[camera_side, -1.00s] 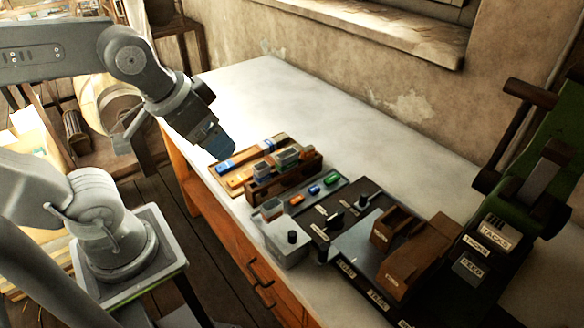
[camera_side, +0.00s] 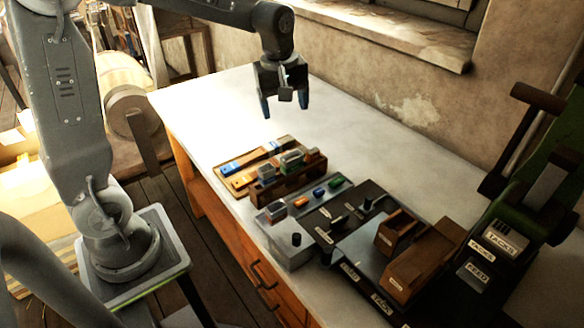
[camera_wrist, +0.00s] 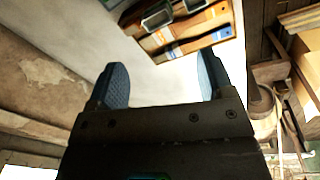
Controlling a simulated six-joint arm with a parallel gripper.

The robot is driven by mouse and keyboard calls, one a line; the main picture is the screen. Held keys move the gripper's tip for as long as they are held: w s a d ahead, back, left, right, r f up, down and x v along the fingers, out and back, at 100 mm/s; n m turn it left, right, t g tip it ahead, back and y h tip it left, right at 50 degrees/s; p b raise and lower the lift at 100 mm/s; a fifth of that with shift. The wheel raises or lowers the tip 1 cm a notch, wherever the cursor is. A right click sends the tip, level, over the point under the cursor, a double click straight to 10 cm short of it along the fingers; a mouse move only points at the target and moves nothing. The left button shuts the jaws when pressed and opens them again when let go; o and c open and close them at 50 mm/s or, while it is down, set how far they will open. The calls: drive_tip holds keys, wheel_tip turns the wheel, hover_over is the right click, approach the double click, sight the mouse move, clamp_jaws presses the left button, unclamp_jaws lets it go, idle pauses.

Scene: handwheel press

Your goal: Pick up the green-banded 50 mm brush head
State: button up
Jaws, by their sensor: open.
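A brush head with a green band (camera_side: 291,159) appears to stand in the wooden rack (camera_side: 285,184) on the bench. My gripper (camera_side: 285,103) is open and empty, pointing down, high above the bench behind the rack. In the wrist view, the open fingers of my gripper (camera_wrist: 163,84) have bare bench between them. A green-edged head (camera_wrist: 157,17) shows there at the top edge, partly cut off, beyond the fingertips.
Flat brushes with blue (camera_side: 230,167) and orange (camera_side: 240,181) marks lie on a board beside the rack. Small orange, blue and green pieces (camera_side: 335,180) lie on a grey tray. A dark fixture with wooden blocks (camera_side: 422,260) and a green press (camera_side: 540,190) stand right. The back bench is clear.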

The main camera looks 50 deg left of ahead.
sight(292, 159)
drive_tip(key=w+a+f+n, duration=0.1)
drive_tip(key=f, duration=0.5)
drive_tip(key=w+a+f+n, duration=0.1)
drive_tip(key=f, duration=0.5)
drive_tip(key=w+a+f+n+g, duration=0.1)
drive_tip(key=w+f, duration=0.1)
drive_tip(key=f, duration=0.4)
drive_tip(key=shift+w+f+n, duration=0.1)
drive_tip(key=shift+f+n, duration=0.15)
drive_tip(key=shift+n, duration=0.15)
drive_tip(key=c, duration=0.8)
drive_tip(key=shift+r, duration=0.15)
